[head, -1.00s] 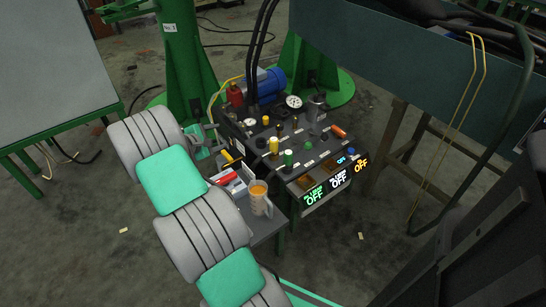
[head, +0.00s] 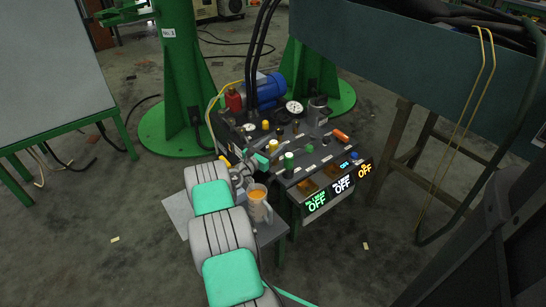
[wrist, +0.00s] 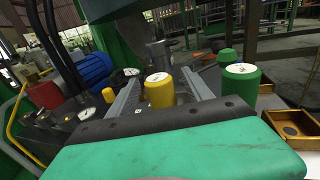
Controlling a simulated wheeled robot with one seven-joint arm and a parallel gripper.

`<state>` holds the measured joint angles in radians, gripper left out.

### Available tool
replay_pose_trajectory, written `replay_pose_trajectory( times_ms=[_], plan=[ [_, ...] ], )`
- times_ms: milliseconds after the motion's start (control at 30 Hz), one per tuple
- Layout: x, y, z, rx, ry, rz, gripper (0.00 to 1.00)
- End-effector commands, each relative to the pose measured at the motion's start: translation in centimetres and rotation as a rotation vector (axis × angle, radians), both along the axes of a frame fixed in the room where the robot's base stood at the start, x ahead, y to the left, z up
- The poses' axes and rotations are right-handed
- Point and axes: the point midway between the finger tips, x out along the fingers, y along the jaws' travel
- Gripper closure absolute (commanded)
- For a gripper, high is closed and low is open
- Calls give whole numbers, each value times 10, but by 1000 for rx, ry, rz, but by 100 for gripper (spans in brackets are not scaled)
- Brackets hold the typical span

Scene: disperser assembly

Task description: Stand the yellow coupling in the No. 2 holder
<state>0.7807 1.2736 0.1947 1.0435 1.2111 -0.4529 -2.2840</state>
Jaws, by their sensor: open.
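The yellow coupling (head: 272,146) stands upright on the dark top of the console, a yellow cylinder with a pale marked top. In the wrist view the yellow coupling (wrist: 159,92) shows between the two grey fingers of my gripper (wrist: 160,84). The fingers are spread with a gap on both sides, and its lower part is hidden behind the gripper's body. In the head view my gripper (head: 262,160) is at the coupling's near left side. I cannot read which holder is No. 2.
A green cylinder (head: 288,160) stands close to the right of the coupling. An orange piece (head: 341,135) lies farther right. A gauge (head: 294,107) and a metal cylinder (head: 318,110) stand behind. A mug (head: 257,205) stands in front on a side shelf.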

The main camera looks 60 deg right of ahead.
Motion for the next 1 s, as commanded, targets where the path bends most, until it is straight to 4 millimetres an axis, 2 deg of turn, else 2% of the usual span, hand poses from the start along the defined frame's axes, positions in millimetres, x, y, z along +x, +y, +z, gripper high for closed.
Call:
replay_pose_trajectory(
  times_ms=[200,900,1000],
  plan=[
    [0,0,1,1,0,1,43],
    [0,0,0,2,0,1,100],
    [0,0,0,2,0,1,100]
  ],
)
